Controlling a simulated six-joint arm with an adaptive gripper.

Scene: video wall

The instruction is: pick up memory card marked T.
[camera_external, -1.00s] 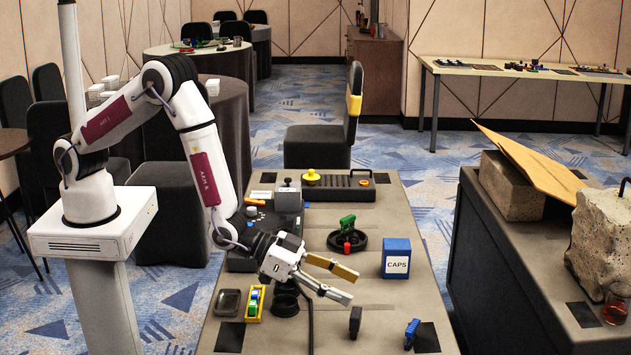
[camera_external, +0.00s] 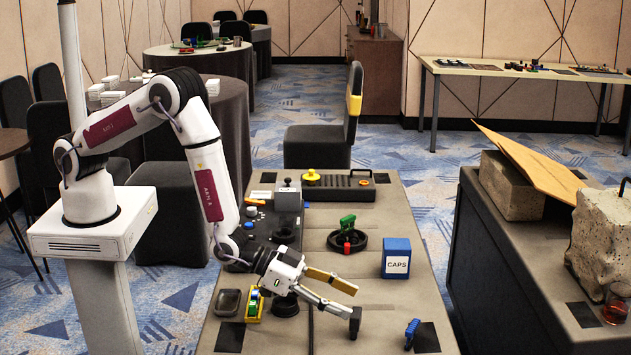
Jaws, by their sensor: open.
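My gripper (camera_external: 352,301) is open over the front part of the grey table. Its lower fingertip overlaps a small upright black object (camera_external: 355,325) in the picture; I cannot tell whether they touch. No letter T can be read on anything, so I cannot tell which thing is the marked memory card. A small yellow tray (camera_external: 247,318) holding green and blue pieces is left of the gripper. A small blue object (camera_external: 411,333) stands to the right of the black one.
A blue box marked CAPS (camera_external: 397,258) stands behind and right of the gripper. A round black tray (camera_external: 332,241) with green and red pieces is farther back. A dark dish (camera_external: 228,301) lies at the left. Table space between the black and blue objects is clear.

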